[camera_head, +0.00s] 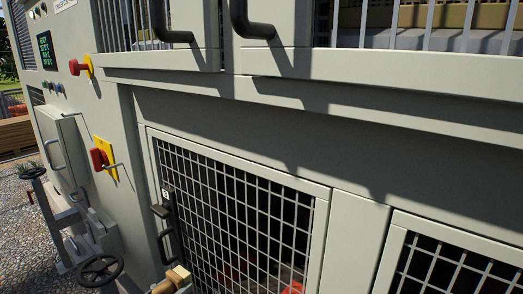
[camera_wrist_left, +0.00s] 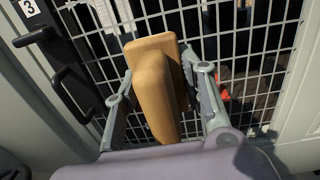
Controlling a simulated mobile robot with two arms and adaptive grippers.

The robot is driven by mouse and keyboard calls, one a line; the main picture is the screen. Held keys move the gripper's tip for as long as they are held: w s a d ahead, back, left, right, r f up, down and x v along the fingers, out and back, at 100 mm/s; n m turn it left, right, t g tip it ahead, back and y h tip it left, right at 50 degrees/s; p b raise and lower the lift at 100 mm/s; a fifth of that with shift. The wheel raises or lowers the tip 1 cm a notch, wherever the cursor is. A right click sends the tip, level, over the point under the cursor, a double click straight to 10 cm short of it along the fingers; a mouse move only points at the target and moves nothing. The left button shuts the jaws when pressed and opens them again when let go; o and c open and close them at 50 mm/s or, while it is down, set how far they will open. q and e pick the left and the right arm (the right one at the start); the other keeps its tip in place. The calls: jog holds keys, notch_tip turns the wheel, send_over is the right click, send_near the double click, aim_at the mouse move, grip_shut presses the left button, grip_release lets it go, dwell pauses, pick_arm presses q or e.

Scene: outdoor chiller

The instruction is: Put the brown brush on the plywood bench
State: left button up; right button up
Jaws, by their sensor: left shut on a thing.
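The brown brush (camera_wrist_left: 153,85) is a tan, wood-coloured block with a long body. In the left wrist view it stands between the fingers of my left gripper (camera_wrist_left: 165,76), which is shut on it. Behind it is a mesh door. In the head view, a tan end of the brush (camera_head: 172,281) shows at the bottom edge, in front of the mesh door. My right gripper is in neither view. I cannot make out a plywood bench in either view.
A grey chiller cabinet with a mesh door (camera_head: 235,215) fills most of the head view. Black handles (camera_head: 254,24), a red knob (camera_head: 98,159) and handwheels (camera_head: 100,270) stick out from it. Gravel (camera_head: 22,230) and stacked timber (camera_head: 14,133) lie at the far left.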

pick_arm(q)
jog(key=s+r+n+t+y+p, duration=0.1)
jog(key=s+n+t+y+p, duration=0.2)
jog(key=s+n+y, duration=0.4)
jog(key=s+y, duration=0.3)
jog(key=s, duration=0.4)
jog(key=shift+s+r+y+p, duration=0.15)
jog(key=shift+r+y+p, duration=0.05)
jog(key=shift+y+p, duration=0.1)
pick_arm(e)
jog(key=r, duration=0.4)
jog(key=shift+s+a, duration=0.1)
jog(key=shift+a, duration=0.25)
pick_arm(q)
jog(key=shift+d, duration=0.1)
jog(key=w+d+r+m+g+h, duration=0.2)
jog(key=w+d+m+g+h, duration=0.2)
jog(key=d+h, duration=0.4)
jog(key=w+d+r+m+g+h, duration=0.3)
jog(key=d+m+g+h, duration=0.3)
jog(key=d+m+h, duration=0.2)
jog(key=shift+w+d+m, duration=0.4)
jog(key=shift+w+d, duration=0.05)
jog(key=shift+w, duration=0.1)
